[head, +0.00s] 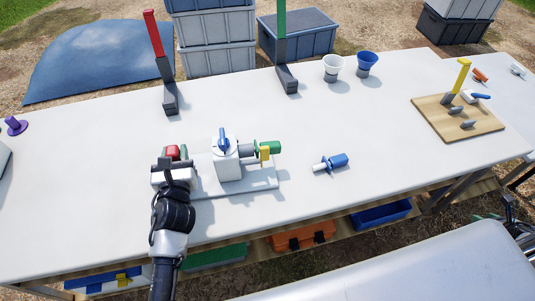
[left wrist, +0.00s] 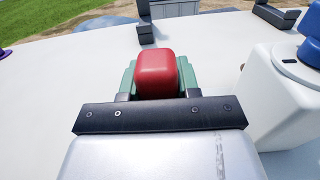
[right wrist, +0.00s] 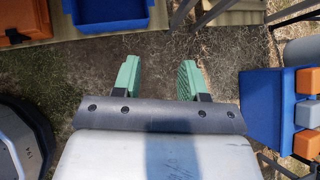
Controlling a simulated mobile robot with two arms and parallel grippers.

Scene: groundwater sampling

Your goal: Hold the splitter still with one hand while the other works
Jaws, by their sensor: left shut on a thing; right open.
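The splitter (head: 226,168) is a white box with a blue knob (head: 223,140) on top, standing on a light base plate (head: 262,185). Green and yellow fittings (head: 268,149) stick out from its right side. My left gripper (head: 174,156) is at the left end of the plate, shut on a red block (left wrist: 157,72). The block sits between green finger pads; its join to the splitter is hidden. A loose blue-and-white connector (head: 338,161) lies right of the splitter. My right gripper (right wrist: 159,82) is open and empty over bare ground.
White and blue cups (head: 333,68) stand at the back. Two upright posts, red (head: 154,35) and green (head: 281,30), rise at the rear edge. A wooden board (head: 430,118) with a yellow handle is at right. Blue and orange bins show in the right wrist view (right wrist: 108,12). The table's front middle is clear.

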